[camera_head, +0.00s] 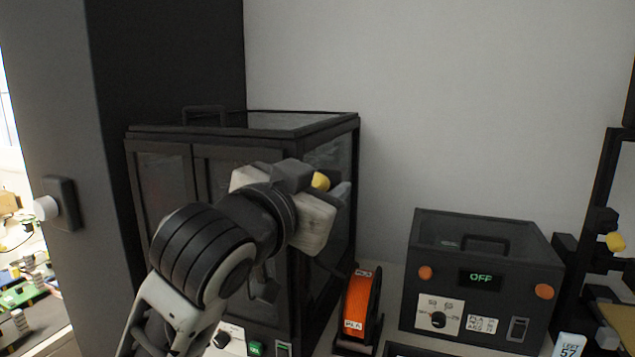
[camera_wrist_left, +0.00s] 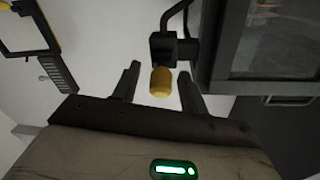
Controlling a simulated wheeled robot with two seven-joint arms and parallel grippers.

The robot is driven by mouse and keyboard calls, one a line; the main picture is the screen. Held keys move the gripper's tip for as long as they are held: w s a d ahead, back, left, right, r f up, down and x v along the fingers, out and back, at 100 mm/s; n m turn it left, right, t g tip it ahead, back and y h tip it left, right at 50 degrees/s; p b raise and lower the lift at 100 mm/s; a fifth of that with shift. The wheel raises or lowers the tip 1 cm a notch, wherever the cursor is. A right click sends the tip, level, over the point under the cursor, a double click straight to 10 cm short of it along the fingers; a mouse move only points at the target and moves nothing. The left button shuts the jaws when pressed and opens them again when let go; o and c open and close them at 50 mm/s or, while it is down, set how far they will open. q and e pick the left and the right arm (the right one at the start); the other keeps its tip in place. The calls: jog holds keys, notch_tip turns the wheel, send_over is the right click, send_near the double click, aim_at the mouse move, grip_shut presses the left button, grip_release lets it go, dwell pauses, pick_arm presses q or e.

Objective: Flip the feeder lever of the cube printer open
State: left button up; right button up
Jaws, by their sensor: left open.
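The cube printer (camera_head: 225,130) is a black-framed enclosure with dark clear panels, standing at the left-centre of the head view behind my left arm. Its feeder is a black block (camera_wrist_left: 172,46) with a tube, beside the printer's side in the left wrist view. The feeder lever has a yellow tip (camera_wrist_left: 160,82), which also shows above my wrist in the head view (camera_head: 320,181). My left gripper (camera_wrist_left: 158,92) is open, with the yellow tip between its fingers in the picture. I cannot tell whether they touch it. My right gripper is not in view.
An orange spool (camera_head: 358,308) stands right of the printer. A dark box (camera_head: 480,240) with an OFF display and a dial stands further right. Another black-framed machine (camera_head: 595,215) with a yellow part is at the right edge. A tall dark cabinet (camera_head: 170,60) stands at left.

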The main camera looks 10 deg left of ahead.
pick_arm(q)
grip_shut()
jog(key=shift+r+g, duration=0.35)
jog(key=shift+g, duration=0.35)
grip_release()
jog(key=shift+w, duration=0.1)
